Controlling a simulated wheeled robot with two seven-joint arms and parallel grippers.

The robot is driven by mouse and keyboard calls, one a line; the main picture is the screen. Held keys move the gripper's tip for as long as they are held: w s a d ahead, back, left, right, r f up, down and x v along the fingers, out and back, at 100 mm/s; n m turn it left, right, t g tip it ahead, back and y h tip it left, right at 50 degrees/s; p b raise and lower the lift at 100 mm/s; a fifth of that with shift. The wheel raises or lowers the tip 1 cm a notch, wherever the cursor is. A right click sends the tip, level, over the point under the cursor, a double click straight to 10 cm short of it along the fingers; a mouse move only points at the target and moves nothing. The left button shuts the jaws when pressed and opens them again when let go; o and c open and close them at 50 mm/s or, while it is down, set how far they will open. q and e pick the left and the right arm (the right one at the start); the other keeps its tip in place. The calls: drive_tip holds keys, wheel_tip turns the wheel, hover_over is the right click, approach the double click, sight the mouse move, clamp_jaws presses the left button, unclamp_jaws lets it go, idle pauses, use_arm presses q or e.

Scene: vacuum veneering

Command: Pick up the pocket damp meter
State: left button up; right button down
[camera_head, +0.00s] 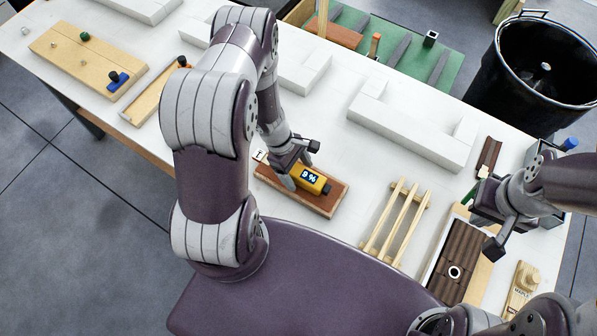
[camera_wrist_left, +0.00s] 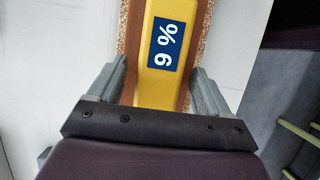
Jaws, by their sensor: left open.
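The pocket damp meter (camera_head: 312,180) is yellow with a dark display reading 9 %. It lies on a brown board with a cork-like edge (camera_head: 327,207) near the table's front. In the left wrist view the meter (camera_wrist_left: 155,85) runs between the fingers, its near end hidden by the gripper body. My left gripper (camera_head: 300,173) is open, its fingers on either side of the meter, with gaps showing in the wrist view (camera_wrist_left: 163,90). My right gripper (camera_head: 482,232) is at the right, over a dark brown slatted piece (camera_head: 462,257); its jaw state is unclear.
A wooden slatted rack (camera_head: 397,222) stands right of the board. White blocks (camera_head: 412,130) lie behind it. A black bucket (camera_head: 530,75) is at the back right. A wooden board with knobs (camera_head: 88,58) lies at the far left. White table surface is clear between rack and blocks.

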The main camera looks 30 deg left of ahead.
use_arm(q)
drive_tip(key=shift+w+d, duration=0.1)
drive_tip(key=shift+d, duration=0.1)
drive_tip(key=c, duration=1.1)
drive_tip(key=shift+a, duration=0.1)
drive_tip(key=shift+c, duration=0.2)
